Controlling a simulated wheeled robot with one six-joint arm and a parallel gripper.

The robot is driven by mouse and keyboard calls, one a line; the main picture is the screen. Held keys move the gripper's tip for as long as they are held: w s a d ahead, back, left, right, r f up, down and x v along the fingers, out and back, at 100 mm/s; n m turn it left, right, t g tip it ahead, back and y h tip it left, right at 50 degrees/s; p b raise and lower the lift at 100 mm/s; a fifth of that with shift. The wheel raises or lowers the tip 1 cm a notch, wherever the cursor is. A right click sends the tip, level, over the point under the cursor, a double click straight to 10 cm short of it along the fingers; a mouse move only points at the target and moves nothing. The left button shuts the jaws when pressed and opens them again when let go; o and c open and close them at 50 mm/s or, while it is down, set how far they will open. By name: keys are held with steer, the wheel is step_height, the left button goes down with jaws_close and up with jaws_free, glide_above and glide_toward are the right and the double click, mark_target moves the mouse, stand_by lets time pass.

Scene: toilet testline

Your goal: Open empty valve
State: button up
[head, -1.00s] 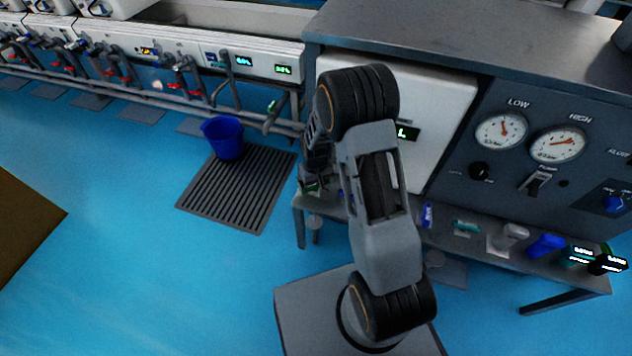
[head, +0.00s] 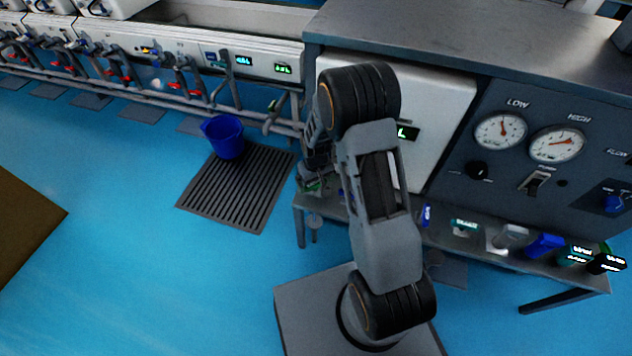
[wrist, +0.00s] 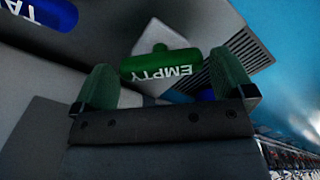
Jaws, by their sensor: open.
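The empty valve (wrist: 160,65) shows in the wrist view as a green handle with the word EMPTY in white, upside down in the picture. My gripper (wrist: 165,88) is open, with one green-padded finger at each side of the picture. The handle lies beyond the fingertips, roughly centred between them, and no grip on it shows. In the head view my arm hides most of the gripper, and only a bit of green shows low beside the arm.
A blue handle (wrist: 50,12) with white letters is at the wrist view's upper left. In the head view, a blue bucket (head: 224,137) stands on a slatted floor grate (head: 235,195) left of my arm. A panel with gauges (head: 500,131) and a shelf of several coloured handles are to the right.

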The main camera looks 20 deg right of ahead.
mark_target(316, 183)
step_height(316, 183, up, 13)
steer(key=p, duration=0.4)
stand_by(0.4)
